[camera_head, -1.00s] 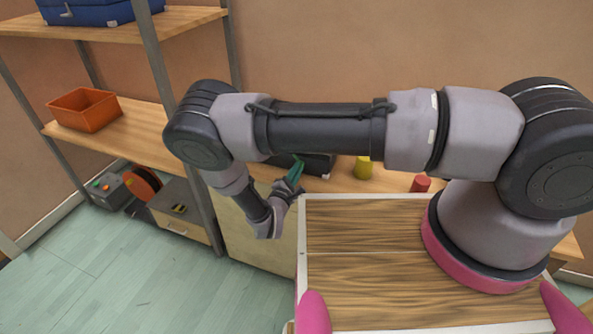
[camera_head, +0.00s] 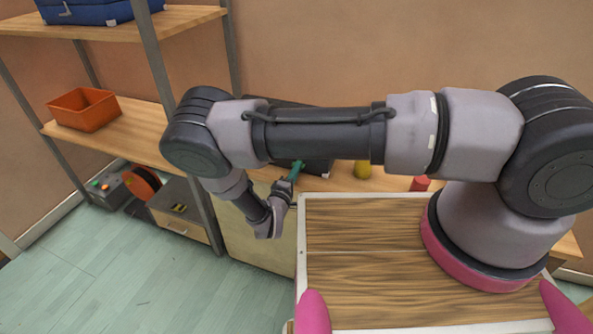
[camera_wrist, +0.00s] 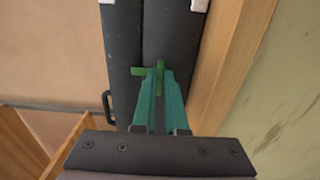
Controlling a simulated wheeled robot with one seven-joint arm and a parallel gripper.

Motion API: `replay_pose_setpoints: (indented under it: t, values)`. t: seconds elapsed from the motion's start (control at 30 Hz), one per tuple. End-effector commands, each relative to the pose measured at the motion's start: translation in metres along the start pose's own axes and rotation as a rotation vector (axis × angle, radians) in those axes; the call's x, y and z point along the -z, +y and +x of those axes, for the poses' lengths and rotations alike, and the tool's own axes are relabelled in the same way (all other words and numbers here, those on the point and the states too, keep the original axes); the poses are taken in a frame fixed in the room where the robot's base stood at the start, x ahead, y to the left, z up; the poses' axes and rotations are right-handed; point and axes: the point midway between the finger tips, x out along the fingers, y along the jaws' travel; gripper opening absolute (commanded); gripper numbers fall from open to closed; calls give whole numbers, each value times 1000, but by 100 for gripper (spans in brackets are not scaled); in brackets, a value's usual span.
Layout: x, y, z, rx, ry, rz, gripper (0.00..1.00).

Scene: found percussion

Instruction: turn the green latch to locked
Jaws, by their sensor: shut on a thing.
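The green latch (camera_wrist: 138,71) is a small bright green piece on the front of a dark case in the wrist view. One arm of it points left, and another part runs upright between my fingertips. My gripper (camera_wrist: 160,74) has teal fingers, closed together on the upright part of the latch. In the head view my gripper (camera_head: 298,168) reaches the front of the dark case (camera_head: 319,167); the latch cannot be made out there. My arm hides much of the case.
The case stands on a wooden bench, with a yellow cylinder (camera_head: 363,170) and a red cylinder (camera_head: 420,183) to its right. A shelf unit at left holds an orange bin (camera_head: 85,110). A black handle (camera_wrist: 107,106) shows left of my fingers.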

Motion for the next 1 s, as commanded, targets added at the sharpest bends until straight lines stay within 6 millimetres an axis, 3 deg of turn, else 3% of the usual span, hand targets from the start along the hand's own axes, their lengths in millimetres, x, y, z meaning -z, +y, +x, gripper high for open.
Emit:
replay_pose_setpoints:
  t: [0.43, 0.5, 0.53, 0.87, 1.0]
  values:
    - [0, -1, -1, 3, 1, 10, 0]
    - [0, -1, -1, 3, 1, 10, 33]
    - [0, -1, -1, 3, 1, 10, 40]
    - [0, 0, -2, 1, 1, 9, 40]
    - [1, -1, -16, 2, 2, 9, 40]
